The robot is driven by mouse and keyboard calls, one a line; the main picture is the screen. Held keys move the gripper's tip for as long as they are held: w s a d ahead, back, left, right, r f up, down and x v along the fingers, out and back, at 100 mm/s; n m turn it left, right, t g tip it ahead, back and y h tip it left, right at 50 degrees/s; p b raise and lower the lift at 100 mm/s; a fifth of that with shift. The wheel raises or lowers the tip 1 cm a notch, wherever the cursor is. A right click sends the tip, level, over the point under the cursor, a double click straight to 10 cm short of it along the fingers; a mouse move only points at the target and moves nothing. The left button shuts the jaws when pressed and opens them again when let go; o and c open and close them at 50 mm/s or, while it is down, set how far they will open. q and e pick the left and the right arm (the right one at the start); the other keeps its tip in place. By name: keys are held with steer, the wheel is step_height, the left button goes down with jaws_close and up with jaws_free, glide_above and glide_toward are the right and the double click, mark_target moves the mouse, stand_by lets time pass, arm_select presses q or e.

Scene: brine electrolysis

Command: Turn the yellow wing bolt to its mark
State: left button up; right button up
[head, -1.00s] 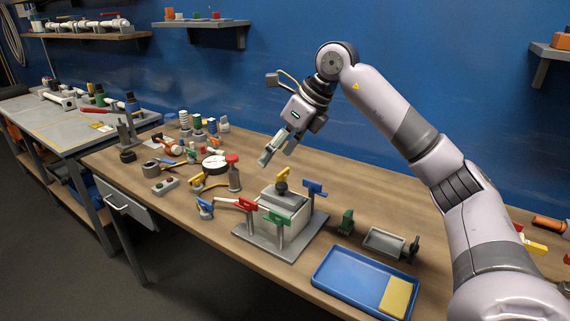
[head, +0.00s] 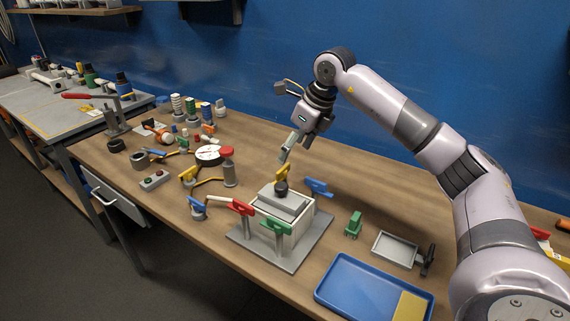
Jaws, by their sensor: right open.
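The yellow wing bolt (head: 283,172) shows at the back of a pale box-shaped cell (head: 273,232) on the bench. A dark round knob (head: 281,188) on the lid covers its lower part. I cannot make out its mark. My right gripper (head: 291,153) points down just above and behind the yellow wing bolt. It is open and empty, and looks apart from the bolt. Its fingers are small and partly overlap in this view. My left gripper is not in view.
A blue tray (head: 345,285), a small grey tray (head: 394,248) and a green block (head: 354,223) lie to the right. Several tools crowd the left.

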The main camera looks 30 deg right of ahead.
mark_target(284, 167)
steer(key=x, duration=0.6)
steer(key=shift+r, duration=0.1)
steer(key=shift+w+f+p, duration=0.25)
steer(key=shift+f+p, duration=0.05)
steer(key=shift+f, duration=0.2)
steer(key=shift+a, duration=0.1)
steer(key=c, duration=0.8)
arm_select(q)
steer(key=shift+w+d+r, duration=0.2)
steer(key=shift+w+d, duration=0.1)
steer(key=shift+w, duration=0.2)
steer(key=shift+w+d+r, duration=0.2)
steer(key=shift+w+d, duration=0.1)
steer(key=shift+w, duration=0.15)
arm_select(e)
steer(key=c, duration=0.4)
